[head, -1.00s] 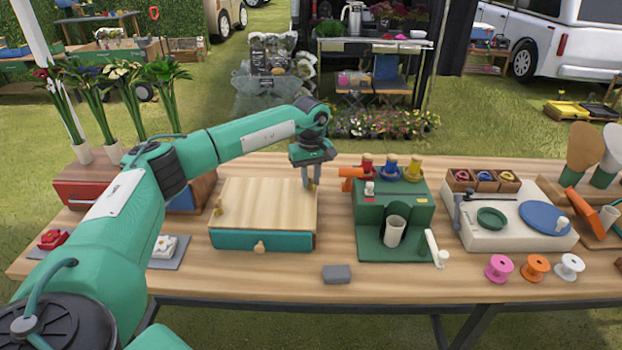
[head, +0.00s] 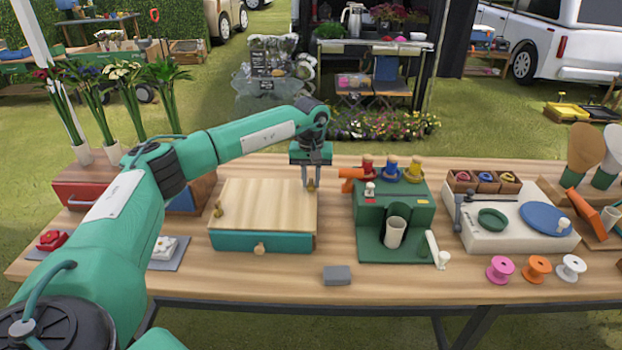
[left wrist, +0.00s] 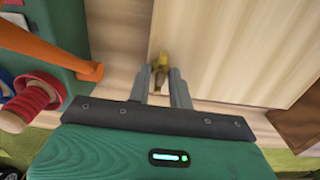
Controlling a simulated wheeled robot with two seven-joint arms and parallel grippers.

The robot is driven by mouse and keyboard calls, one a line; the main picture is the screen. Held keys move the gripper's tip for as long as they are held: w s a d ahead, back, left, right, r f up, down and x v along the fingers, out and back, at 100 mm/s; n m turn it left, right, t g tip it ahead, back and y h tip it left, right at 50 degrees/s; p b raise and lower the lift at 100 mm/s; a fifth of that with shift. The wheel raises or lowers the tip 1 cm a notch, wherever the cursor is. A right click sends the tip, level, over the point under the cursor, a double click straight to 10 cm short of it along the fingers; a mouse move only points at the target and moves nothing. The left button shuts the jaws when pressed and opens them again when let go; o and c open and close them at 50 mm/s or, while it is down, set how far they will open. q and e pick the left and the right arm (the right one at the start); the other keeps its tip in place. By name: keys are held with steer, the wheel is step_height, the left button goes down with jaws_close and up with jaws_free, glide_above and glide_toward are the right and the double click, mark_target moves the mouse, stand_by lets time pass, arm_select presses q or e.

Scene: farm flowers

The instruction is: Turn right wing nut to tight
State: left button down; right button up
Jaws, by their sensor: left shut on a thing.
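The flower press is a teal box with a pale wooden top board (head: 262,203). The right wing nut (head: 310,184) is brass and stands at the board's right edge. The left wing nut (head: 218,208), also brass, stands at the board's left edge. My left gripper (head: 311,184) points down over the right wing nut and is shut on it. In the left wrist view the right wing nut (left wrist: 159,66) sits between the fingertips (left wrist: 160,74), partly hidden by them. My right gripper is not in view.
A green machine (head: 393,212) with an orange handle (head: 350,174) stands close to the right of my left gripper. Spools on top (head: 390,170) stand near it. A grey block (head: 337,274) lies in front. The table front is mostly clear.

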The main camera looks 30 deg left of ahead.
mark_target(311, 181)
arm_select(q)
steer(key=shift+r, duration=0.15)
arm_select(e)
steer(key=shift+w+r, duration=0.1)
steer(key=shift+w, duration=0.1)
arm_select(q)
steer(key=c, duration=1.3)
jaws_free()
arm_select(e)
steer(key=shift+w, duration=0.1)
arm_select(q)
steer(key=shift+o, duration=0.2)
steer(key=shift+r, duration=0.15)
step_height(311, 181, up, 13)
steer(key=shift+r+b, duration=0.2)
steer(key=shift+b, duration=0.2)
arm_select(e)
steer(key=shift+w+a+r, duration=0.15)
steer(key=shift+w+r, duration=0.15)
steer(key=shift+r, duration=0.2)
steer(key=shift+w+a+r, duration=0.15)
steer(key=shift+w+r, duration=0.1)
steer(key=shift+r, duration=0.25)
